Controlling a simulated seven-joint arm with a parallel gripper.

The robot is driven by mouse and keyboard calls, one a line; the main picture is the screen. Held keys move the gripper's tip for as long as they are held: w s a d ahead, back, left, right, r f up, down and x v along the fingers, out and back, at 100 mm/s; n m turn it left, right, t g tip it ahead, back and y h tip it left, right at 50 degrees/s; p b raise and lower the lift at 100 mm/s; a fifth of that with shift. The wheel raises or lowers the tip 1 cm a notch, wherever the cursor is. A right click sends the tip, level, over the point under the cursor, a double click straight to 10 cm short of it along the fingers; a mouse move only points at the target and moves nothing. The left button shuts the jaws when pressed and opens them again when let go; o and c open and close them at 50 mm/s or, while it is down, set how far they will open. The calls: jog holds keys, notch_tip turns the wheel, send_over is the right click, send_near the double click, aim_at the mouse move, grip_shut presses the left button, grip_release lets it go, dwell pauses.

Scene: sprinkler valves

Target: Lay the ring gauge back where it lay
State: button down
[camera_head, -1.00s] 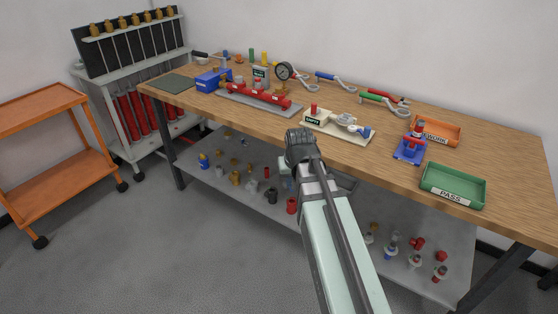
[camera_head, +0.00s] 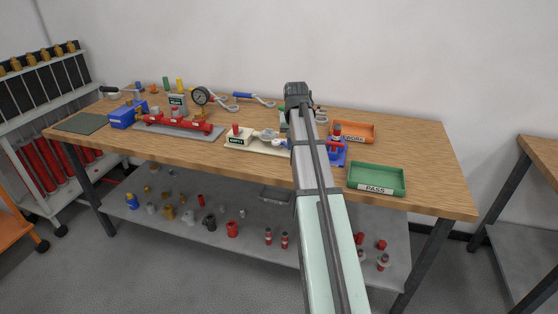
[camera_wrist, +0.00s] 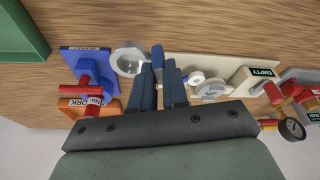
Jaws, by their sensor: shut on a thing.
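My gripper (camera_head: 297,92) is over the back part of the bench; its fingertips are hidden from the head camera by the arm. In the wrist view, its dark blue fingers (camera_wrist: 161,82) are shut on what looks like the handle of the ring gauge (camera_wrist: 128,58). The gauge's bright silver ring shows left of the fingertips, near the blue fixture. Fingers and handle are similar in colour, so the grip's exact place is unclear. I cannot tell whether the ring touches the bench.
Another looped tool with a blue handle (camera_head: 243,95) lies at the back. The EMPTY fixture (camera_head: 258,142) is left of my arm. The blue fixture (camera_wrist: 88,66), orange REWORK tray (camera_head: 353,131) and green PASS tray (camera_head: 376,179) are to the right. Bare wood (camera_head: 435,180) shows beyond PASS.

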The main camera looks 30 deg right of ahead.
jog(key=shift+w+d+r+m, duration=0.1)
jog(key=shift+w+d+m, duration=0.2)
jog(key=shift+w+m, duration=0.15)
jog(key=shift+s, duration=0.3)
jog(key=shift+a+m, duration=0.1)
jog(key=shift+m, duration=0.35)
jog(key=shift+s, duration=0.1)
jog(key=shift+f, duration=0.2)
jog(key=shift+f, duration=4.1)
jog(key=shift+f, duration=0.35)
jog(key=c, duration=1.1)
grip_release()
jog(key=shift+o, duration=0.2)
